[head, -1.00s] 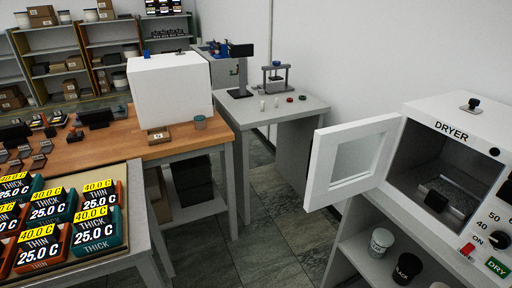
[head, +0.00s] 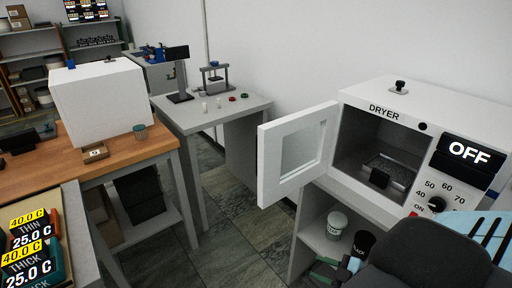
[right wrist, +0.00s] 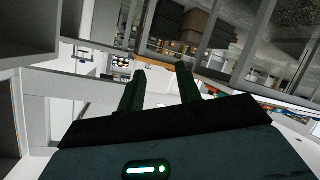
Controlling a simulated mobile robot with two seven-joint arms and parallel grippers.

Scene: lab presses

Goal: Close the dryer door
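The white dryer (head: 360,128) stands at the right in the head view, its display reading OFF. Its door (head: 297,155), white with a window, is swung wide open to the left, and the dark chamber shows. A small dark-handled item (head: 379,178) lies inside on the chamber floor. My right gripper (head: 338,272) is low in front of the dryer's stand, below the door and apart from it, partly hidden by my arm. In the right wrist view its two fingers (right wrist: 161,82) are spread with nothing between them. My left gripper is not in view.
A white cup (head: 337,224) and a black cup (head: 363,242) stand on the shelf under the dryer, close to my right gripper. A grey table (head: 215,115) and a wooden bench (head: 125,158) with a white box (head: 98,100) are at the left. Floor between is clear.

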